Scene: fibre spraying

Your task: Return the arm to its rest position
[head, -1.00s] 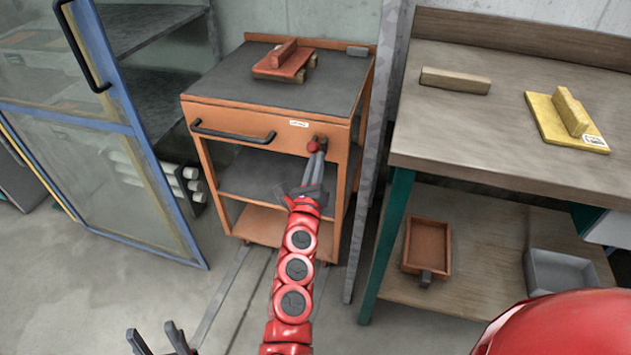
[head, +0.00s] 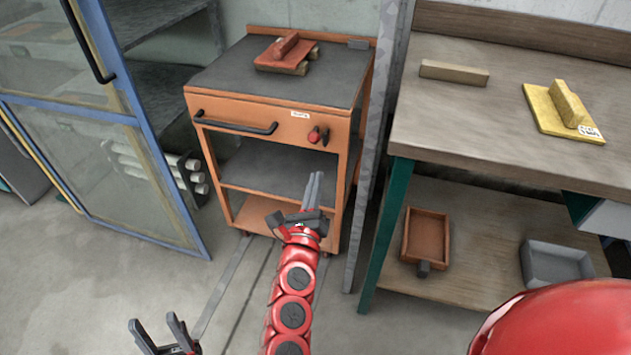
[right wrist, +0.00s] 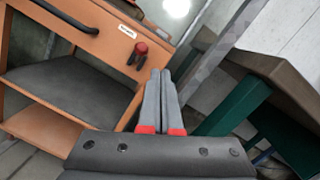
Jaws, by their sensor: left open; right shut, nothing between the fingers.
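My right gripper (head: 314,190) is shut and empty, its two grey fingers together. It is in front of the lower shelves of the orange cabinet (head: 228,185), apart from it in the head view. In the right wrist view its fingers (right wrist: 160,100) point toward the cabinet's right side, below a red knob (right wrist: 141,47). The same red knob (head: 313,136) and a dark one beside it sit on the cabinet's front panel. My left gripper (head: 160,338) is open and empty low in the head view, over the floor.
A glass-doored cabinet (head: 85,170) stands open at the left. A workbench (head: 430,130) at the right holds a wooden block (head: 454,73) and a yellow float (head: 562,110). A red float (head: 286,54) lies on the orange cabinet. A grey post (head: 374,150) stands between cabinet and bench.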

